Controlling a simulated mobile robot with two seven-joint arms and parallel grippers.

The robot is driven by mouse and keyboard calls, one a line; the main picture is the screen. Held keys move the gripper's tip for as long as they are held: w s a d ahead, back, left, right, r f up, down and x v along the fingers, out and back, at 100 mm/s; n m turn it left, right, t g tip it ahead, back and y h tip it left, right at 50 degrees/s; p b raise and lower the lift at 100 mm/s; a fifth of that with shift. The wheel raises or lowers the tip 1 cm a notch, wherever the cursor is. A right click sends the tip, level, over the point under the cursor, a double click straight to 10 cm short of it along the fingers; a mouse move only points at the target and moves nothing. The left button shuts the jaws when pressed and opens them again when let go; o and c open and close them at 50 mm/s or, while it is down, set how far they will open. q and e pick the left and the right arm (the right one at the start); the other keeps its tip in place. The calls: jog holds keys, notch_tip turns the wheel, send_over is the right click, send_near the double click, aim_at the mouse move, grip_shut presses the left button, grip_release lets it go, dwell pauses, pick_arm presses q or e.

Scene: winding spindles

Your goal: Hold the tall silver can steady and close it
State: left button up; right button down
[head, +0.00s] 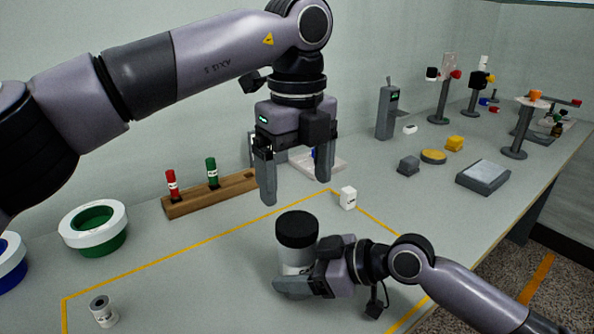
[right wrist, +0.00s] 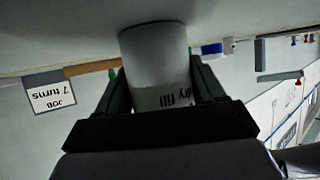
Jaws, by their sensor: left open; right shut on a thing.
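The tall silver can (head: 292,261) stands upright inside the yellow outline near the front of the bench. A black lid (head: 297,229) sits on its top; I cannot tell how tight it is. My right gripper (head: 291,285) is shut around the can's lower body. In the right wrist view, the can (right wrist: 155,60) is between the two fingers, and its label, upside down, reads "dry fill". My left gripper (head: 295,188) is open and empty, pointing down above the lid, with clear space between.
A small white block (head: 348,198) is behind the can. A "JOB 7 turns" card (right wrist: 50,97) shows in the wrist view.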

aim_at(297, 223)
pick_arm(q)
jog(key=n, duration=0.4)
jog(key=shift+r, duration=0.15)
jog(key=shift+f, duration=4.05)
